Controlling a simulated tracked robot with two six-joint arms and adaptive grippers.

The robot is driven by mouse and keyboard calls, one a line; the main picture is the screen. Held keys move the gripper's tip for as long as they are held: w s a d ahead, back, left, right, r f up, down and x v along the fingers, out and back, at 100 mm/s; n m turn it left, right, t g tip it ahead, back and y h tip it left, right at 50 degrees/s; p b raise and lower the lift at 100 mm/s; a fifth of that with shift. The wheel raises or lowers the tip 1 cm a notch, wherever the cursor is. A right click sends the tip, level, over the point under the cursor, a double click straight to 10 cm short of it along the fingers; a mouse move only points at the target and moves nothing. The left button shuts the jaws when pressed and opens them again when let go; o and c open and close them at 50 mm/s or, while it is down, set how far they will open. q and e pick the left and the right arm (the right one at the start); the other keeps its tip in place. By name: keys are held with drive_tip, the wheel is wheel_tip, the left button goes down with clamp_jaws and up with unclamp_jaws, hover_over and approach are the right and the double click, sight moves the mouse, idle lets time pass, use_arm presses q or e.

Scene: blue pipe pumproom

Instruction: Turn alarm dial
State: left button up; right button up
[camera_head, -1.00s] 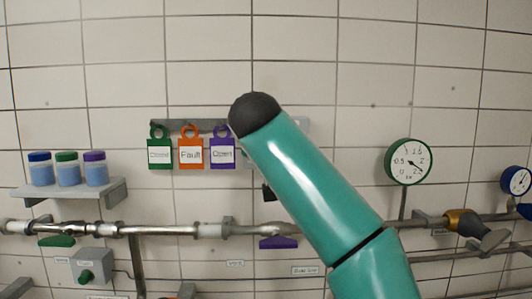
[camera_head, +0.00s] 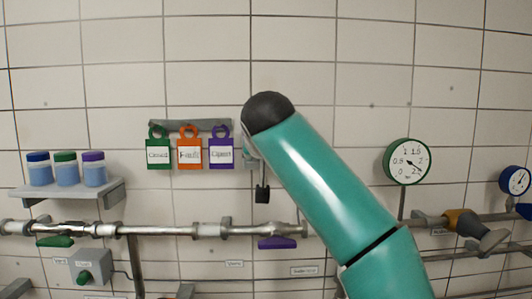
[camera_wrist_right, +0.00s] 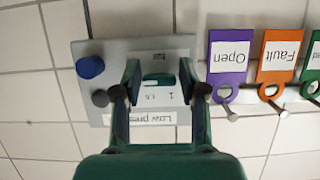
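In the right wrist view, which is upside down, a grey panel (camera_wrist_right: 113,52) on the wall carries a label starting "Low pres" (camera_wrist_right: 155,118). A blue knob (camera_wrist_right: 90,67) sits on its left part, and a white face with a few figures (camera_wrist_right: 170,95) and a green part lies between my fingers. I cannot tell whether this is the alarm dial. My right gripper (camera_wrist_right: 161,93) is open, its dark fingertips apart over the panel; contact cannot be told. In the head view my right arm hides the panel. My left gripper is not in view.
Purple (camera_head: 221,156), orange (camera_head: 190,156) and green (camera_head: 158,156) tags hang left of my arm. A pipe (camera_head: 180,230) runs below. A green-rimmed gauge (camera_head: 405,161) is at right. A grey box with a green knob (camera_head: 85,277) is lower left.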

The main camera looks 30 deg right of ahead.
drive_tip(key=shift+o, duration=1.3)
drive_tip(key=shift+r, duration=0.1)
drive_tip(key=shift+s+r, duration=0.1)
drive_tip(key=v, duration=1.1)
drive_tip(key=shift+s+a, duration=0.15)
drive_tip(key=shift+s, duration=0.2)
